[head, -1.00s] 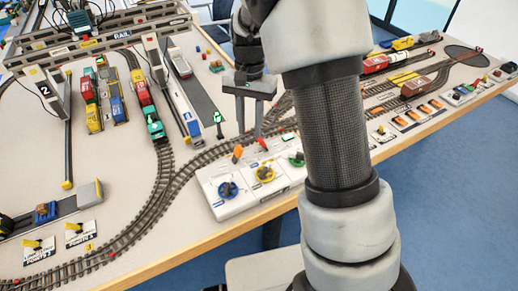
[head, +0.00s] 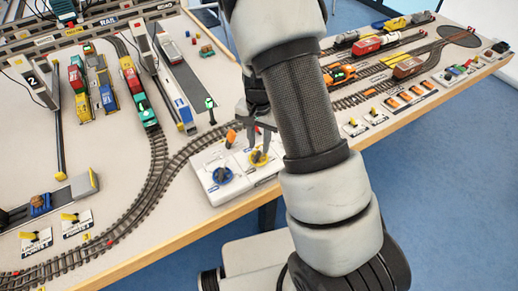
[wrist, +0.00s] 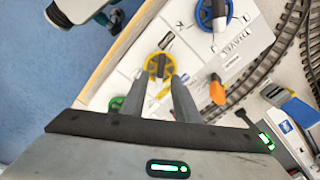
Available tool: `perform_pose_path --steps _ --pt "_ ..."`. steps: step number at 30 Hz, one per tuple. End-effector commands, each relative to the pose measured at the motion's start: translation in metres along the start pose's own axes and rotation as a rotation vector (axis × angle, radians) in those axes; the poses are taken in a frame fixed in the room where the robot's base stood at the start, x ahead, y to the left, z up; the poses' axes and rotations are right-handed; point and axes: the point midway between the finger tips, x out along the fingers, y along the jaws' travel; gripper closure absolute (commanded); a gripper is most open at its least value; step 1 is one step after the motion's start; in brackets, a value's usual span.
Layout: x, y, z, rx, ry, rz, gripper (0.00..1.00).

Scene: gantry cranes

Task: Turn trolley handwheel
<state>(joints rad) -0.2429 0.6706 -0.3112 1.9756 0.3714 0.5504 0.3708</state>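The white control panel (head: 240,182) at the table's front edge carries a blue handwheel (head: 222,175) and a yellow handwheel (head: 259,158). In the wrist view, the yellow handwheel (wrist: 160,66), with a dark grip bar, lies just beyond my fingertips. The blue handwheel (wrist: 213,14) is above right, by a "TRAVEL" label; a green one (wrist: 117,106) is partly hidden at lower left. I cannot read a trolley label. My gripper (wrist: 158,83) is open and empty, its fingers pointing at the yellow wheel; contact cannot be told. My arm hides the panel's right part in the head view.
An orange lever (wrist: 217,90) stands on the panel close to my right finger in the wrist view. Railway tracks (head: 175,165) curve behind the panel. Toy trains (head: 140,95) and model cranes (head: 45,87) stand farther back and left.

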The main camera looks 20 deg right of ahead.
Motion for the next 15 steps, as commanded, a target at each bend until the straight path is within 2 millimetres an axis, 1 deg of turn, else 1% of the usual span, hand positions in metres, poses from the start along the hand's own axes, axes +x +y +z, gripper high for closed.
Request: perform_pose_path --steps 1,6,9,15 --pt "0.009 0.001 0.000 0.000 -0.002 0.002 0.72" --pt "0.025 0.000 0.000 0.000 -0.001 0.000 0.72" --pt "0.029 0.000 0.000 0.000 0.000 0.000 0.72" --pt "0.029 0.000 0.000 -0.001 0.000 -0.001 0.72"
